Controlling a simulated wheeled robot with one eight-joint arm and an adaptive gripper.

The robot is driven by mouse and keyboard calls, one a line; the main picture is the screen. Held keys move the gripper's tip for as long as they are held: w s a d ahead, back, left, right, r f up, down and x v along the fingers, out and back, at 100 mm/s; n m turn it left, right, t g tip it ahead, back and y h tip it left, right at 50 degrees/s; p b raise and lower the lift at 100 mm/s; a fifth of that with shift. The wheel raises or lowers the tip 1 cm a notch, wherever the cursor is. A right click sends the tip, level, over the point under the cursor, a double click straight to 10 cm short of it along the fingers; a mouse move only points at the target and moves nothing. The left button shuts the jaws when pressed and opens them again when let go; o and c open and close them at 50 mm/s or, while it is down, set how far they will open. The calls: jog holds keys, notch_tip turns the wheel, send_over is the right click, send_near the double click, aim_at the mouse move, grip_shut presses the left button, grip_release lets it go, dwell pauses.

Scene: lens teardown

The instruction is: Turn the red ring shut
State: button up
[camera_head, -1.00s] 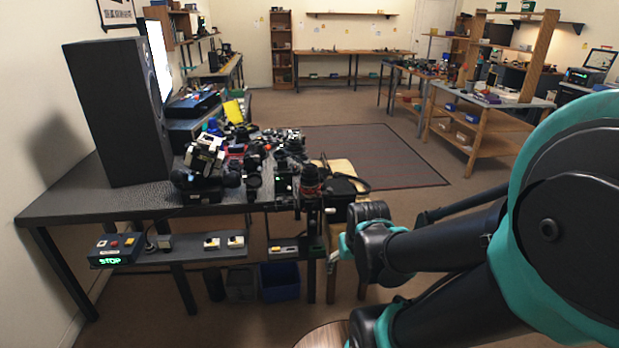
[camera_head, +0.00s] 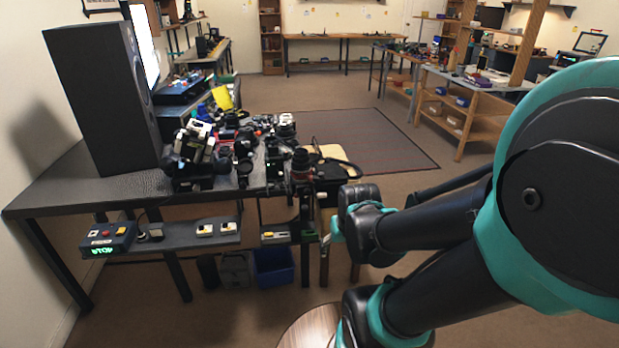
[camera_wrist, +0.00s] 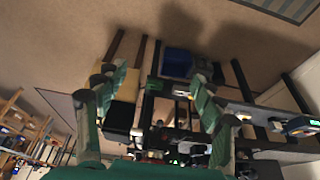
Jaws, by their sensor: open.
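A dark upright lens (camera_head: 301,178) stands at the right front end of the dark workbench. A dull red ring (camera_head: 300,164) shows around its upper part, small in the head view. I cannot tell how far the ring is turned. My gripper's teal tip (camera_head: 335,232) shows right of the lens and lower, apart from it; my wrist hides the rest. In the wrist view my gripper (camera_wrist: 154,88) has its two fingers wide apart with nothing held between them. Beyond them are the bench end and dark gear; I cannot pick out the red ring there.
The workbench (camera_head: 60,190) carries a tall black speaker (camera_head: 105,95) and crowded camera gear. A lower shelf holds a control box with a green STOP display (camera_head: 107,239) and small switches. A blue bin (camera_head: 273,266) stands beneath. Open floor lies behind, around a dark mat (camera_head: 385,150).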

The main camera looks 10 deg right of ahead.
jog(key=w+r+n, duration=0.2)
jog(key=w, duration=0.2)
jog(key=w+d+r+n+g+y, duration=0.1)
jog(key=w+r+n, duration=0.1)
jog(key=w, duration=0.3)
jog(key=w+r+n+y, duration=0.1)
jog(key=w+r+n, duration=0.1)
jog(key=w, duration=0.3)
jog(key=shift+d+r+n+g, duration=0.3)
jog(key=shift+d+r+g, duration=0.1)
jog(key=shift+r, duration=0.15)
grip_shut()
jog(key=w+d+r+n+y, duration=0.1)
jog(key=w+d+r+n, duration=0.1)
jog(key=w, duration=0.3)
jog(key=w+d+r+n+g+y, duration=0.1)
jog(key=w+d+n, duration=0.1)
jog(key=w+n, duration=0.2)
jog(key=w+d+r+n+y, duration=0.1)
jog(key=w+d+r+n, duration=0.1)
jog(key=w, duration=0.4)
jog(key=shift+w+d+r+n, duration=0.25)
jog(key=shift+d+r+n, duration=0.05)
jog(key=shift+d+n, duration=0.3)
jog(key=shift+a, duration=0.1)
